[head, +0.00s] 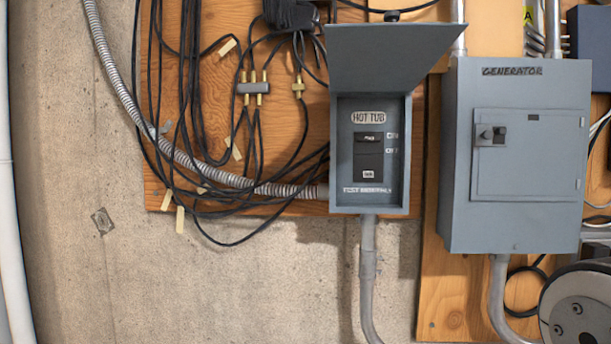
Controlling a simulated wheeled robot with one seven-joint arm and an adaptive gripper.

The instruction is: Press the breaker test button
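The hot tub breaker box (341,185) is a grey box mounted on the wall in the middle of the head view. Its lid (392,62) is swung up and open. Inside is a dark breaker (368,155) under a "HOT TUB" label, with ON/OFF-like lettering at its right. A small pale button (368,174) shows on the lower part of the breaker; its marking is too small to read. "TEST MONTHLY" is written below. Nothing covers the breaker or the button. My gripper is not in view.
A closed grey generator box (515,220) stands close at the right. Black cables (255,165) and a flexible grey conduit (130,92) hang on plywood (225,85) at the left. A pipe (368,260) runs down below the breaker box.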

